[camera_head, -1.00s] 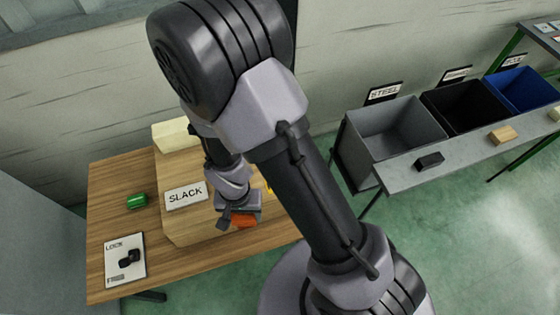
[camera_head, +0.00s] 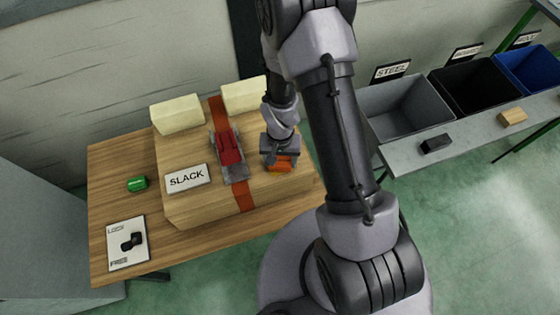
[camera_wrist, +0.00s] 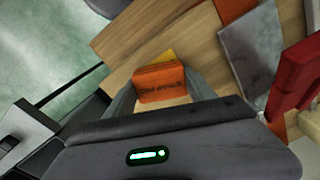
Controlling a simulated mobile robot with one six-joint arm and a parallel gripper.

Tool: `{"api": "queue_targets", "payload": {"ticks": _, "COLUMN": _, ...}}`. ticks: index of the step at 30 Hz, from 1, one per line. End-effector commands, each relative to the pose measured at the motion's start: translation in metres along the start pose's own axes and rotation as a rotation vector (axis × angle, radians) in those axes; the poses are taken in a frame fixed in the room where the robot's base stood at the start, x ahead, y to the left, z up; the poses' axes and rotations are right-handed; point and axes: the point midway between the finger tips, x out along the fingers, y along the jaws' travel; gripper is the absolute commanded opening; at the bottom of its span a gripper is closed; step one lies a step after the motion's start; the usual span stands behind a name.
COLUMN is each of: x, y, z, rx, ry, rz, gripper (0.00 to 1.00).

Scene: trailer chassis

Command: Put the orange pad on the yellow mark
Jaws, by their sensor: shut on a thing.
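The orange pad (camera_head: 279,167) is in my gripper (camera_head: 280,160), over the right part of the wooden load. In the wrist view the pad (camera_wrist: 162,84) has dark lettering and sits between the two fingers, which are shut on it. A corner of the yellow mark (camera_wrist: 163,57) shows just beyond the pad in the wrist view; the pad hides the rest. Whether the pad touches the wood cannot be told.
An orange strap (camera_head: 245,198) with a red-handled ratchet (camera_head: 229,150) crosses the load left of my gripper. A SLACK sign (camera_head: 187,178), cream blocks (camera_head: 177,114), a green block (camera_head: 137,184) and a LOCK/FREE card (camera_head: 120,255) lie further left. Bins (camera_head: 402,106) stand right.

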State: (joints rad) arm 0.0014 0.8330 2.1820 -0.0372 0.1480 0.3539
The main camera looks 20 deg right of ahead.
Motion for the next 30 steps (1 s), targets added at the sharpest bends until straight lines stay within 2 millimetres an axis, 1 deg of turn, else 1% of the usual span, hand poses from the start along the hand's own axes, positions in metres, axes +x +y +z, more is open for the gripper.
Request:
{"api": "queue_targets", "payload": {"ticks": 1, "x": 0.006, "y": 0.0, "z": 0.0, "rx": 0.0, "ry": 0.0, "rz": 0.0, "gripper": 0.19}}
{"api": "queue_targets", "payload": {"ticks": 6, "x": 0.003, "y": -0.001, "z": 0.0, "rx": 0.0, "ry": 0.001, "rz": -0.001, "gripper": 0.19}}
{"api": "queue_targets", "payload": {"ticks": 10, "x": 0.007, "y": -0.001, "z": 0.0, "rx": 0.0, "ry": 0.001, "rz": -0.001, "gripper": 0.19}}
{"api": "queue_targets", "payload": {"ticks": 11, "x": 0.007, "y": -0.001, "z": 0.0, "rx": 0.0, "ry": 0.001, "rz": -0.001, "gripper": 0.67}}
{"api": "queue_targets", "payload": {"ticks": 12, "x": 0.006, "y": -0.001, "z": 0.0, "rx": 0.0, "ry": 0.001, "rz": -0.001, "gripper": 0.75}}
{"api": "queue_targets", "payload": {"ticks": 14, "x": 0.006, "y": -0.001, "z": 0.0, "rx": 0.0, "ry": 0.001, "rz": -0.001, "gripper": 0.85}}
{"api": "queue_targets", "payload": {"ticks": 23, "x": 0.004, "y": -0.001, "z": 0.0, "rx": 0.0, "ry": 0.001, "rz": -0.001, "gripper": 0.85}}
{"api": "queue_targets", "payload": {"ticks": 26, "x": -0.011, "y": -0.001, "z": -0.001, "rx": 0.001, "ry": 0.004, "rz": -0.002, "gripper": 0.85}}
{"api": "queue_targets", "payload": {"ticks": 29, "x": -0.04, "y": -0.001, "z": -0.001, "rx": 0.001, "ry": 0.006, "rz": -0.003, "gripper": 0.85}}
{"api": "queue_targets", "payload": {"ticks": 30, "x": -0.053, "y": -0.001, "z": -0.001, "rx": 0.0, "ry": 0.006, "rz": -0.003, "gripper": 0.85}}
